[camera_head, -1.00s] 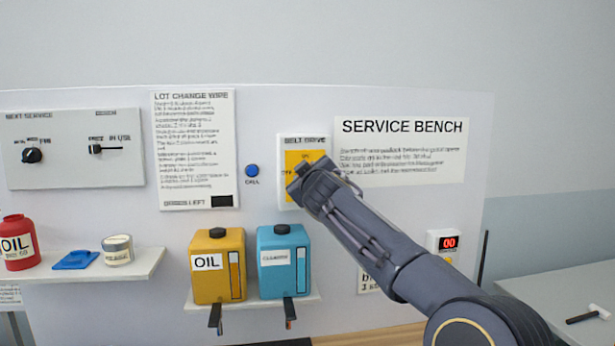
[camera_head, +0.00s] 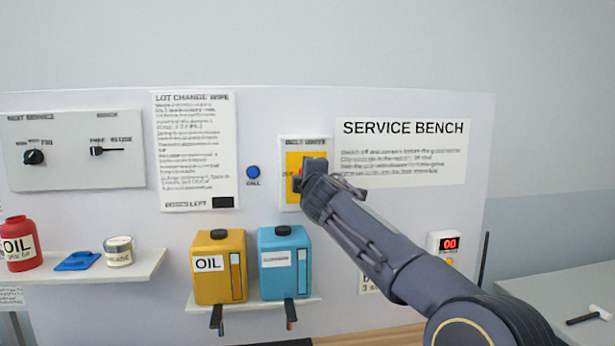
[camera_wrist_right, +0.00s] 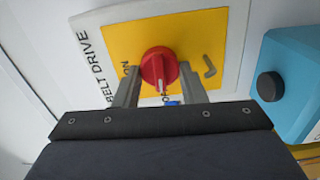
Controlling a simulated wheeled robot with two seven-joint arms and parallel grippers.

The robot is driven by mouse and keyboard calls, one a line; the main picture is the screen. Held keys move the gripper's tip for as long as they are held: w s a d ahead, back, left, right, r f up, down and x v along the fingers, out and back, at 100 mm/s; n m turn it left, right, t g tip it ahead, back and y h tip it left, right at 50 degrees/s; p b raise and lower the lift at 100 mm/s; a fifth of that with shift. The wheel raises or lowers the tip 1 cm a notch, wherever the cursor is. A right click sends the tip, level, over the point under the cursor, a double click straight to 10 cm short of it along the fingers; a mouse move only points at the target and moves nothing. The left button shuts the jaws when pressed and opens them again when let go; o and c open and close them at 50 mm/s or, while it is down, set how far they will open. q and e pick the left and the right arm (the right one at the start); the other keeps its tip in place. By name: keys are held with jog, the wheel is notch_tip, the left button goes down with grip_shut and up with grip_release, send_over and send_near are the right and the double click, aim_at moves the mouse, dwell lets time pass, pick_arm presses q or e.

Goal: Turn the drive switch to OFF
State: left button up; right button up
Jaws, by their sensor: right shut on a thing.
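The drive switch is a red round knob (camera_wrist_right: 158,68) on the yellow plate of the BELT DRIVE panel (camera_head: 293,193). In the right wrist view the yellow plate (camera_wrist_right: 205,40) is turned, with its title at the left. My right gripper (camera_wrist_right: 158,84) is shut on the knob, one finger on each side. The knob's white mark points down in that view, toward a label partly hidden between the fingers. My left gripper is out of view.
Below the panel, a yellow OIL can (camera_head: 208,273) and a blue can (camera_head: 284,280) stand on a small shelf. A blue CALL button (camera_head: 253,172) is left of the panel. A small box with a red display (camera_head: 449,243) is at the right.

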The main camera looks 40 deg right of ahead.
jog(key=shift+f+n, duration=0.1)
jog(key=shift+n, duration=0.4)
jog(key=o, duration=1)
jog(key=shift+f, duration=0.2)
